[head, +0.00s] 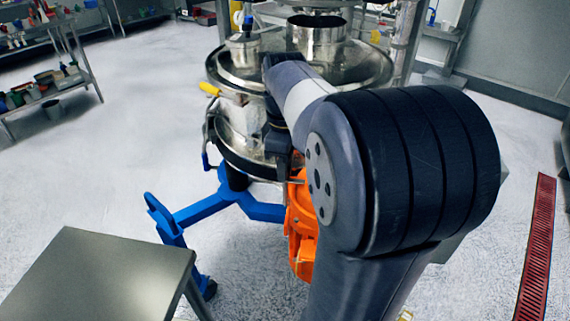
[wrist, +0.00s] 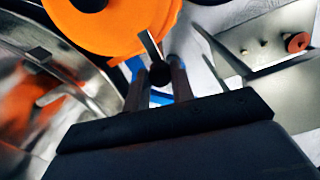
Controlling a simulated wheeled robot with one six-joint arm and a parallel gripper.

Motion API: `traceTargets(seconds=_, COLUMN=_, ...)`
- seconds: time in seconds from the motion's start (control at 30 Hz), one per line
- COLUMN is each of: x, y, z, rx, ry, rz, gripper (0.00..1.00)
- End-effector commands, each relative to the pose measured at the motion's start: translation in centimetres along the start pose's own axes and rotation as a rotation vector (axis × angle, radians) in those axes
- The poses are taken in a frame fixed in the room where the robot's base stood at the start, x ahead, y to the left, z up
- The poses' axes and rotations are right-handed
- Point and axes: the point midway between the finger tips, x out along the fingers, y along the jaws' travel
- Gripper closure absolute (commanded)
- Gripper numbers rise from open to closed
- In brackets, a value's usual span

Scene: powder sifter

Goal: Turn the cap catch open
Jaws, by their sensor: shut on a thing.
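The powder sifter (head: 235,118) is a round steel machine on a blue wheeled base (head: 190,213), with an orange motor-like part (head: 302,222) low on it. In the wrist view, my gripper (wrist: 156,78) has its two fingers closed about a black round knob (wrist: 160,74). A short bright metal lever (wrist: 150,46) rises at a tilt from the knob. This looks like the cap catch, but the picture does not settle it. An orange round part (wrist: 112,26) is just beyond the fingertips. In the head view, my arm covers the fingers and the catch.
A steel cap with a blue knob (head: 248,20) and an open steel cylinder (head: 316,35) stand on the sifter's top. A yellow handle (head: 210,89) sticks out left. A grey table (head: 98,278) is at front left. Shelves (head: 50,90) stand at back left; floor between is clear.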

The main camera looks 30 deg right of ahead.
Motion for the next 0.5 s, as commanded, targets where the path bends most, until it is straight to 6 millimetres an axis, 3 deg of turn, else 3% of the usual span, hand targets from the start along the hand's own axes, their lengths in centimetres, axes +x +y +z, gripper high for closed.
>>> traceTargets(seconds=0.27, x=-0.15, y=-0.03, z=-0.01, rx=0.042, ry=0.000, rz=-0.002, gripper=1.00)
traceTargets(seconds=0.5, x=-0.30, y=-0.03, z=-0.01, rx=0.184, ry=-0.001, rz=-0.003, gripper=1.00)
